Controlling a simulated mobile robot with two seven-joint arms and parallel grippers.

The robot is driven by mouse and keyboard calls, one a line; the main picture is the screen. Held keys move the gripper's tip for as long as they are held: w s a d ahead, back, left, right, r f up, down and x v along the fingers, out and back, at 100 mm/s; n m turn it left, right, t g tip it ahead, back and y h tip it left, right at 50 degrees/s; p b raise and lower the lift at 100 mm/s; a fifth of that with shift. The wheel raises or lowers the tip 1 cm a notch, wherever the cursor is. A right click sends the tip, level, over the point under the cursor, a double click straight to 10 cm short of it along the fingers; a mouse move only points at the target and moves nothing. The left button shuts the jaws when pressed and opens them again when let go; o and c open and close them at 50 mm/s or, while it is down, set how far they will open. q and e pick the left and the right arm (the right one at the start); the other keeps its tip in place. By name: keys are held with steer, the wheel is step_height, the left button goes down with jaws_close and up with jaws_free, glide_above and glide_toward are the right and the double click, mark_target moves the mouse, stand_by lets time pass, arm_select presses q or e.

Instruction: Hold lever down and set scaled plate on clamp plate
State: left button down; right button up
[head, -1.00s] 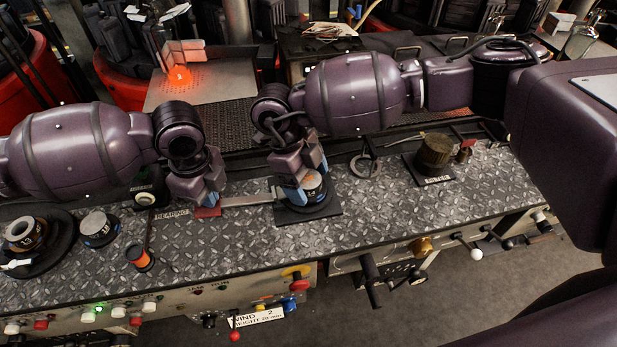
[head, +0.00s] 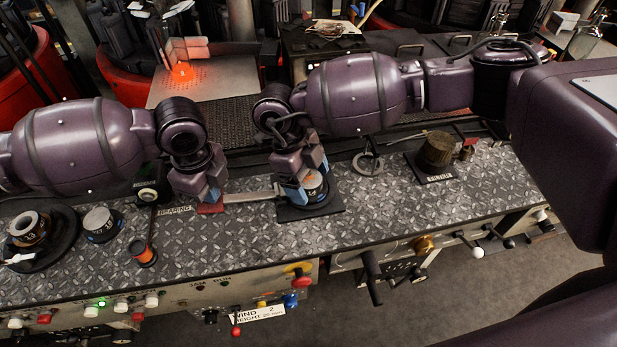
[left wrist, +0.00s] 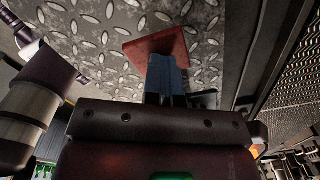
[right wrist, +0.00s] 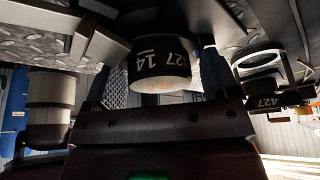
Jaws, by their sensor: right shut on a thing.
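The scaled plate, a short dark cylinder with pale numbers and an orange mark (head: 314,186), is between the fingers of my right gripper (head: 306,191). In the right wrist view its side (right wrist: 160,64) reads 427 and 14, with a finger on each side. It is upright over the black square clamp plate (head: 325,208); I cannot tell whether they touch. The lever is a flat grey bar (head: 250,197) with a red end pad (head: 208,209). My left gripper (head: 213,195) has its blue fingertips together against this pad (left wrist: 172,42), seemingly pressing from above.
At the left, a ring-shaped part (head: 28,228) sits on a dark round base, beside a numbered cylinder (head: 100,224) and an orange-black part (head: 142,253). A dark knob-like block (head: 436,150) stands at the right. Patterned bench top (head: 400,205) is free in front of the clamp plate.

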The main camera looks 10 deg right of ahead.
steer(key=shift+s+f, duration=0.25)
steer(key=shift+f, duration=0.45)
stand_by(0.3)
steer(key=o, duration=1.4)
steer(key=shift+c, duration=0.2)
steer(key=shift+d, duration=0.1)
steer(key=v, duration=0.9)
steer(key=shift+r, duration=0.2)
step_height(320, 180, up, 6)
